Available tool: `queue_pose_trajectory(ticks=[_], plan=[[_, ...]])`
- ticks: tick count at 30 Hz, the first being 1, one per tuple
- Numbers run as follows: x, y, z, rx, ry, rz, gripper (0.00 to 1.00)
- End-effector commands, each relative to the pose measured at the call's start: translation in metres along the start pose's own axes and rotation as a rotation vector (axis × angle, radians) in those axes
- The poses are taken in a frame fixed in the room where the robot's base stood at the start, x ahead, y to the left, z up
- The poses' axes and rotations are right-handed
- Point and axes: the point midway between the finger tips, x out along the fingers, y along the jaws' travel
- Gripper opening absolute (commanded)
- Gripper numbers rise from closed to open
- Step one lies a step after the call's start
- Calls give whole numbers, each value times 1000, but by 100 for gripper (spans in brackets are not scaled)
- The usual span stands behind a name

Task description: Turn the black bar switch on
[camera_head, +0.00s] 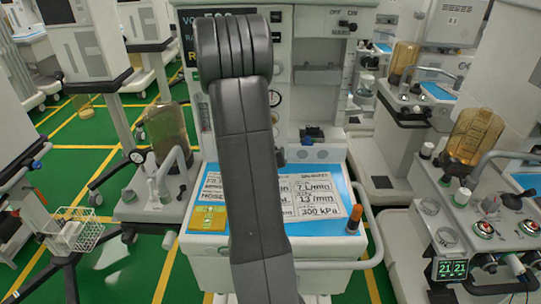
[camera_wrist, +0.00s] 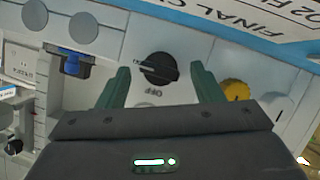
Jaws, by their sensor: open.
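In the wrist view, a round black switch (camera_wrist: 158,68) with a raised bar across it sits on a pale grey panel. The bar lies nearly sideways, with a white mark on it. A label reading OFF is beside the switch, on the side nearer my gripper. My gripper (camera_wrist: 160,75) is open, its two green fingers on either side of the switch. I cannot tell whether they touch it. In the head view, a small black switch (camera_head: 347,24) sits under ON and OFF lettering at the cart's upper right. My arm hides my gripper there.
In the wrist view, a yellow knob (camera_wrist: 236,90) is close to the right finger, and a blue fitting (camera_wrist: 73,62) is at left. In the head view, the cart's blue-edged worktop (camera_head: 333,176) holds printed cards. Other carts (camera_head: 440,200) stand close on the right.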

Motion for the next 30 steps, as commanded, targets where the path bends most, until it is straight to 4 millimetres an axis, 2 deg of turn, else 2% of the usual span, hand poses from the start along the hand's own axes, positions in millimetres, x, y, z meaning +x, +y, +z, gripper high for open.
queue_pose_trajectory(ticks=[1,7,13,30], plan=[[0,0,0,0,0,0,56],[0,0,0,0,0,0,17],[1,0,2,23,1,-9,17],[2,2,5,318,3,-131,16]])
